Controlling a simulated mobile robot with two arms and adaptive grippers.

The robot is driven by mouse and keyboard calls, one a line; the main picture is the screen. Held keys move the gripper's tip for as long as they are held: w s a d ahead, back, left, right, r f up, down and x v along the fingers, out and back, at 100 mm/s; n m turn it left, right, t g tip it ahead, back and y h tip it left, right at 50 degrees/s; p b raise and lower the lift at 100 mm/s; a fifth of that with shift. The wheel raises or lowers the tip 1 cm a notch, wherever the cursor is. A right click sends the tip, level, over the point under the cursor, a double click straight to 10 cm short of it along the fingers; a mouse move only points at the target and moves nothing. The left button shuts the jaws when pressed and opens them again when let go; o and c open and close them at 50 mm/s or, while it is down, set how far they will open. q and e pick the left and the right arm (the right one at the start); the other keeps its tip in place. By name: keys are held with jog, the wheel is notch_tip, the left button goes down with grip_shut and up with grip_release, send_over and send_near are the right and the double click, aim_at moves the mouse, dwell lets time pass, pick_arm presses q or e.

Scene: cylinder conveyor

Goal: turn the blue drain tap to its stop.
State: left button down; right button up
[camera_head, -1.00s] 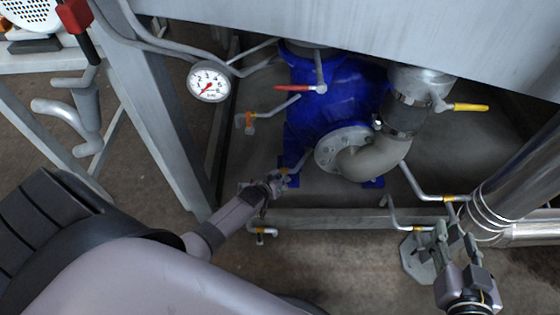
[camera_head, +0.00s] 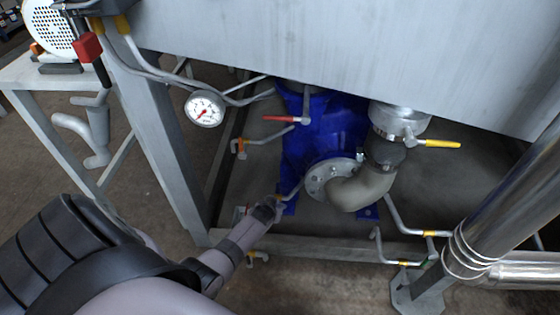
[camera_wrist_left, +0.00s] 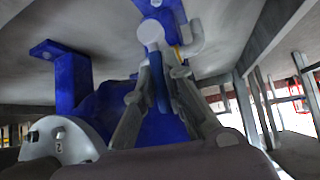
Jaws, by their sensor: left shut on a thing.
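My left gripper (camera_head: 272,208) reaches in low at the base of the blue pump (camera_head: 325,130). In the left wrist view its two grey fingers (camera_wrist_left: 158,90) are closed together on the blue lever of the drain tap (camera_wrist_left: 160,88). The lever points down from a grey round tap body (camera_wrist_left: 150,32), which joins a bent pipe. In the head view the fingers mostly hide the tap, and a thin pipe with a yellow band runs beside them. How far the tap is turned cannot be told. My right gripper is out of view.
A red-handled valve (camera_head: 280,118) and a yellow-handled valve (camera_head: 438,143) sit above, with a pressure gauge (camera_head: 204,109) at the left. A frame leg (camera_head: 165,140) stands close to my left arm. A steel pipe (camera_head: 500,190) crosses at the right.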

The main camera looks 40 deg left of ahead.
pick_arm(q)
jog(key=shift+w+d, duration=0.1)
jog(key=shift+d, duration=0.05)
jog(key=c, duration=1.8)
grip_release()
jog(key=shift+o, duration=0.7)
jog(key=v, duration=1.2)
